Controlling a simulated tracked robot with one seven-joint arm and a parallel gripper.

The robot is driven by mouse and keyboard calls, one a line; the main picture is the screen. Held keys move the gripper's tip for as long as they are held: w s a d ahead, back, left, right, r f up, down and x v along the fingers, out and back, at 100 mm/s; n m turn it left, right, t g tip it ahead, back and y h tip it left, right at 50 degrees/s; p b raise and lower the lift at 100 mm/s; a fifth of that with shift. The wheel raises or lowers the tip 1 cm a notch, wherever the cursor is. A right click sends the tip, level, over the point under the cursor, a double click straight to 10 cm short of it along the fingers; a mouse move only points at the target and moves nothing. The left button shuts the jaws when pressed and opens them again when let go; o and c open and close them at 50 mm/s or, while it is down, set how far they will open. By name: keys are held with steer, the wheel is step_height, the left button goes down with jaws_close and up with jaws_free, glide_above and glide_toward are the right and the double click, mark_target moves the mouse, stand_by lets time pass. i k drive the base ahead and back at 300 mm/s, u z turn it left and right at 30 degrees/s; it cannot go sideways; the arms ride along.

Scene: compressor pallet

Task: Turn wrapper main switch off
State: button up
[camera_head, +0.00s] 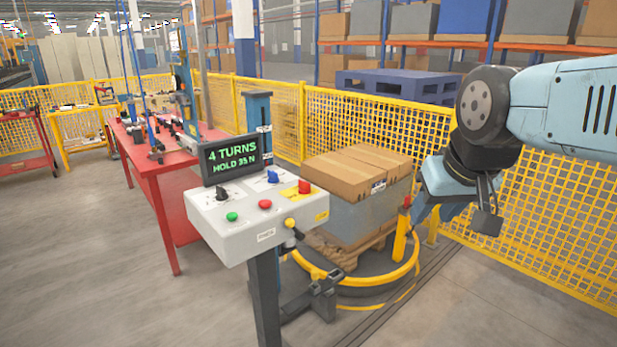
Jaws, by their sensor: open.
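The wrapper's control box (258,225) stands on a dark post in front of me. On its sloped white top, a red rotary knob (304,186) sits on a yellow plate at the back right; it looks like the main switch, but its label and exact angle are too small to read. A blue knob (272,176), a black knob (222,192), a green button (232,217) and a red button (265,203) share the panel. My gripper (485,214) hangs at the right, well apart from the box, open and empty; its fingers are small and partly hidden.
A display (231,158) on the box reads "4 TURNS HOLD 35 N". A yellow knob (289,222) is on its front edge. Behind it, cartons (358,170) stand on a pallet inside a yellow ring (375,279). A red bench (160,172) is left; yellow fencing (550,225) runs behind.

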mark_target(303, 186)
steer(key=i, duration=0.9)
steer(key=u, duration=0.05)
